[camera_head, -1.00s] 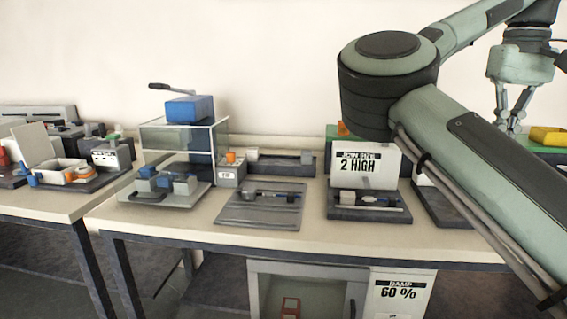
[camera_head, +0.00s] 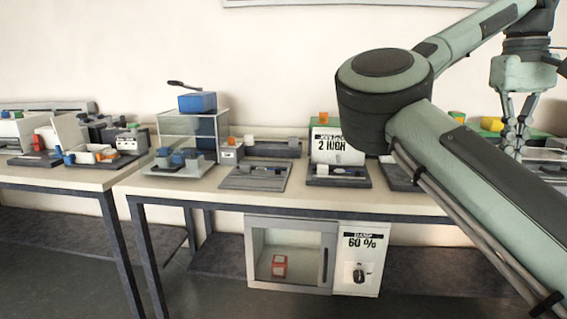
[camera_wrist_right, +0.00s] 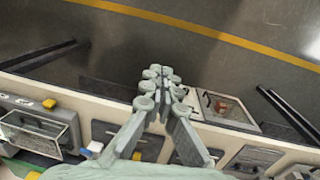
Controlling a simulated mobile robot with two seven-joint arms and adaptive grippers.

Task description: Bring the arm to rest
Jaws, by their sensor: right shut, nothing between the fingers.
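My right arm crosses the right side of the head view, with its elbow in front of the bench. My right gripper (camera_head: 520,150) points down over the right part of the bench. In the right wrist view my gripper (camera_wrist_right: 160,85) has its fingers together with nothing between them. The bench (camera_head: 222,198) shows below the gripper in the head view. My left gripper is in neither view.
Trays, a glass-sided box with a blue block on top, and a sign reading "2 HIGH" (camera_head: 330,146) stand on the bench. A cabinet (camera_head: 290,221) with a red item (camera_head: 279,266) and a "60 %" panel (camera_head: 360,262) sits below. Floor shows in front.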

